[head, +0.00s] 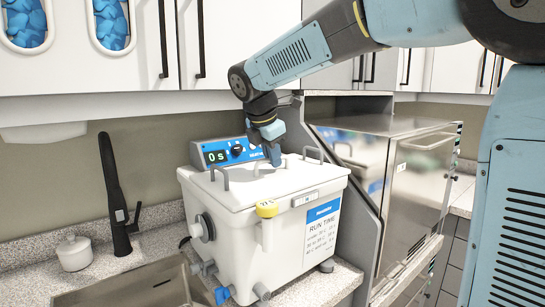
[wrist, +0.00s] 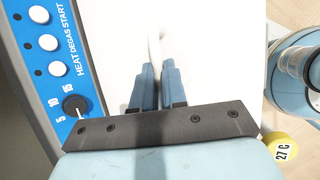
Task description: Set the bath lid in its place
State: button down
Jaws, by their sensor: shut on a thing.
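The white bath lid (head: 250,189) lies across the top of the white bath (head: 262,250). It looks level, and I cannot tell whether a small gap is left under it. My gripper (head: 277,163) points down over the middle of the lid. In the wrist view my gripper (wrist: 154,80) is shut on the lid's thin white handle, and the lid's white top (wrist: 210,55) fills the area beyond the fingers. A grey loop handle stands at the left end (head: 219,177) and another at the right end (head: 313,153).
A blue control panel (head: 238,150) reading "0 s" stands behind the lid. A yellow cap (head: 267,209) marked 27 C is at the bath's front. A steel autoclave (head: 395,165) stands close on the right. A sink (head: 140,290), black tap (head: 115,195) and white pot (head: 74,254) are left.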

jog(key=c, duration=1.1)
grip_release()
jog(key=v, duration=1.3)
jog(key=s+d+f+m+y, duration=0.1)
jog(key=s+d+f+m, duration=0.35)
jog(key=d+m, duration=0.2)
jog(key=s+d+f+m+y, duration=0.1)
jog(key=s+d+f+m, duration=0.3)
jog(key=s+d+m, duration=0.3)
jog(key=s+d+f+m+t, duration=0.1)
jog(key=s+d+f+m, duration=0.7)
jog(key=f+m, duration=0.3)
jog(key=shift+s+f+y, duration=0.3)
jog(key=shift+s, duration=0.3)
